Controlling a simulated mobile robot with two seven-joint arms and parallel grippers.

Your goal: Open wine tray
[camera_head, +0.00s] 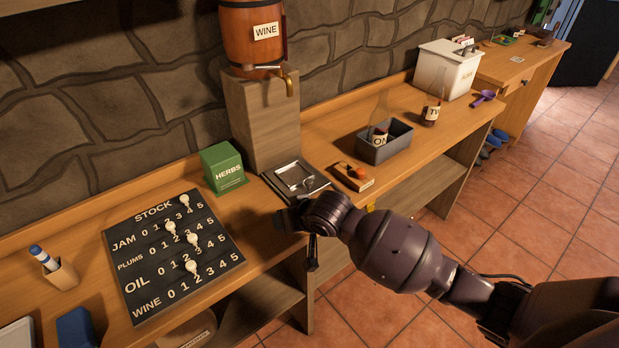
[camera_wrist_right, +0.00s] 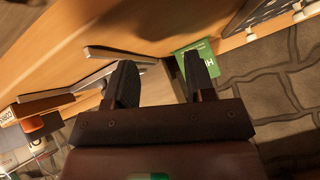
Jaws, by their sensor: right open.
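The wine tray (camera_head: 275,181) is a square, dark-rimmed metal drip tray. It sits on the counter at the foot of the wooden pedestal, below the brass tap of the WINE barrel (camera_head: 252,34). My right gripper (camera_head: 288,219) is just in front of the tray, near the counter's front edge. In the right wrist view my right gripper (camera_wrist_right: 161,76) has its two fingers apart with nothing between them. Grey metal bars show left of the fingers there; I cannot tell whether they belong to the tray. My left gripper is not in view.
Open shelving lies below the counter.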

